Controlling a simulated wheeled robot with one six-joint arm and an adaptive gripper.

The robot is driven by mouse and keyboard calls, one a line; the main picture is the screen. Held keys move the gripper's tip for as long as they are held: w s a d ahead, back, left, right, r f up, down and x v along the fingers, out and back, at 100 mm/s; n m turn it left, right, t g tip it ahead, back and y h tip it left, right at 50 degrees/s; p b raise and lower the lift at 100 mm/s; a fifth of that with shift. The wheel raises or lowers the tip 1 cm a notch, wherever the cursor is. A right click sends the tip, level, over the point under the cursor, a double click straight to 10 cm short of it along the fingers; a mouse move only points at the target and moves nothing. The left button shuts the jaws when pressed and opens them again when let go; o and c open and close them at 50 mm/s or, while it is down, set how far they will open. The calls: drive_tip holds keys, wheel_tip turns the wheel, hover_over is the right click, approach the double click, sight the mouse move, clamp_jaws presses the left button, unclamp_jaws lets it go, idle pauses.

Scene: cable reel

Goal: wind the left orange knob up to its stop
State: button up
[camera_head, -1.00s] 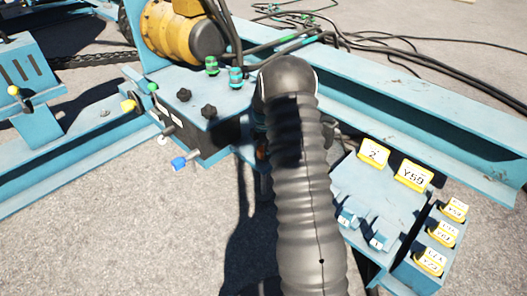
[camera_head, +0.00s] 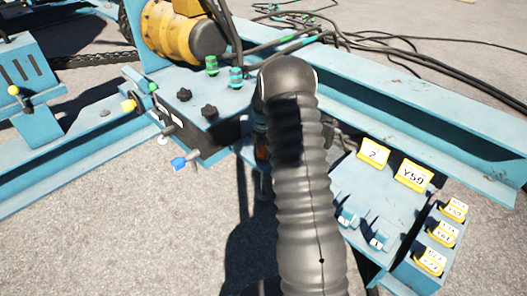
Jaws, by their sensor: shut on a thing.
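A small patch of orange (camera_head: 262,153) shows just left of my black ribbed arm, low on the blue machine's front. It may be part of an orange knob, but I cannot tell which one. My arm covers most of that area, and a second orange knob is not visible. My gripper and its fingertips are hidden behind my arm, so the grip itself cannot be seen.
The blue control box carries two black star knobs (camera_head: 209,111) and green fittings (camera_head: 211,65). A blue-tipped lever (camera_head: 180,163) sticks out in front. A blue panel with yellow tags (camera_head: 412,176) stands right of my arm. Open pavement (camera_head: 130,240) lies at front left.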

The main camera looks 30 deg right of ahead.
sight(263, 149)
drive_tip(key=o, duration=1.1)
wheel_tip(263, 149, up, 12)
idle(0.5)
